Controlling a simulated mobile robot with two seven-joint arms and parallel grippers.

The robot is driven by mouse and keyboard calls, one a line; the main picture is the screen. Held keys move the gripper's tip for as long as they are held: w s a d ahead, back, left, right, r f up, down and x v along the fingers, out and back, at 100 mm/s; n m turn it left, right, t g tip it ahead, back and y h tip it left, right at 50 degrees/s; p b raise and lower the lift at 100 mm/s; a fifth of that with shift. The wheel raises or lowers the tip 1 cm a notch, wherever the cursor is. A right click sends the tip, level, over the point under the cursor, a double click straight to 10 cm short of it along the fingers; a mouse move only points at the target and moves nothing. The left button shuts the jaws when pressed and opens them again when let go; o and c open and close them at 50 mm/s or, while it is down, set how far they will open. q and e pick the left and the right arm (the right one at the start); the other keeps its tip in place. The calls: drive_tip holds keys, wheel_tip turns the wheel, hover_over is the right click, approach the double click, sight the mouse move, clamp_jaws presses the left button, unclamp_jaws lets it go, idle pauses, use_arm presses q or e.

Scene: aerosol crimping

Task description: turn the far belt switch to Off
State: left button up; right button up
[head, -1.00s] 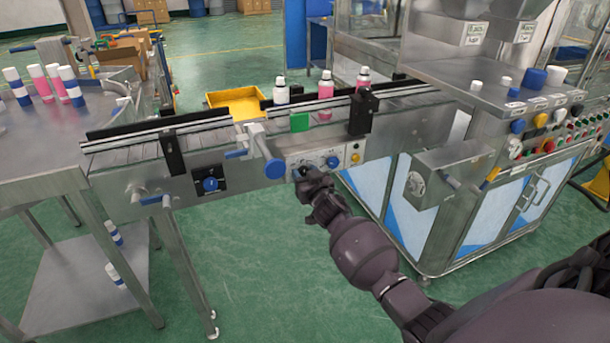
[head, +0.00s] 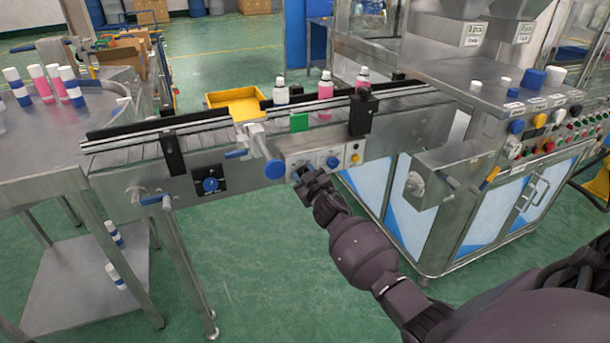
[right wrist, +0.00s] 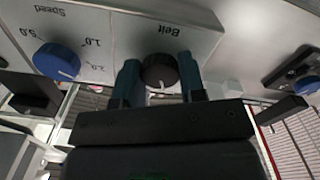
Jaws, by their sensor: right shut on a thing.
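The far belt switch is a black round knob (right wrist: 160,72) under the printed word "Belt" on a light panel, which appears upside down in the right wrist view. My right gripper (right wrist: 159,82) has one teal-tipped finger on each side of the knob and is shut on it. Which way the knob's mark points is not clear. In the head view my right gripper (head: 303,176) is at the left part of the conveyor's control panel (head: 347,152) and hides the switch. My left gripper is not in view.
A blue speed knob (right wrist: 57,61) is beside the switch. Another blue knob (head: 210,184) is on a black plate further left. A blue handwheel (head: 274,169) stands out close to my right gripper. Bottles (head: 325,86) and a yellow tray (head: 235,103) are at the conveyor.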

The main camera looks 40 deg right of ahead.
drive_tip(key=n, duration=0.5)
drive_tip(key=shift+n, duration=0.3)
idle(0.4)
drive_tip(key=o, duration=0.9)
drive_tip(key=p+v, duration=0.1)
drive_tip(key=v, duration=1)
drive_tip(key=shift+p, duration=0.35)
